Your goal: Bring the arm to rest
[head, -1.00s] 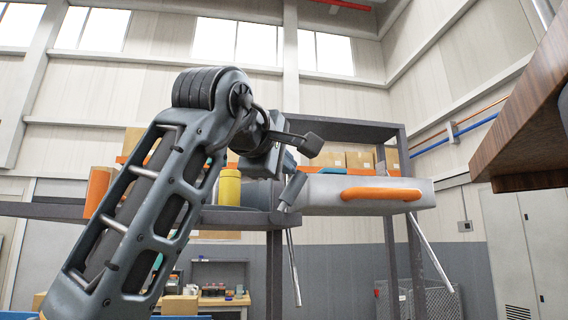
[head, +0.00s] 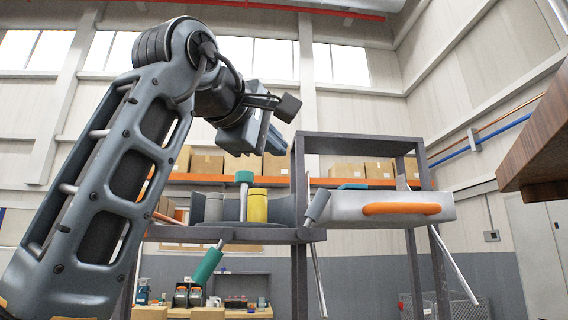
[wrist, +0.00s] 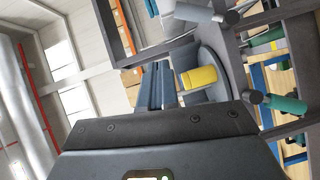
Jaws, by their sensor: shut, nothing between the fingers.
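My arm is raised at the left of the head view. My gripper (head: 272,140) is shut and empty, in the air above a dark shelf-like frame. In the wrist view its shut fingers (wrist: 155,86) point toward a yellow cylinder (wrist: 199,78) and stay apart from it. The yellow cylinder (head: 254,206) stands on the frame beside a grey cylinder (head: 214,207) and an upright rod with a green top (head: 244,177).
A grey panel with an orange handle (head: 402,209) sits to the right of the cylinders. A green-gripped lever (head: 208,265) hangs below the frame. A wooden board edge (head: 540,140) juts in at far right. Boxes (head: 243,166) line a shelf behind.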

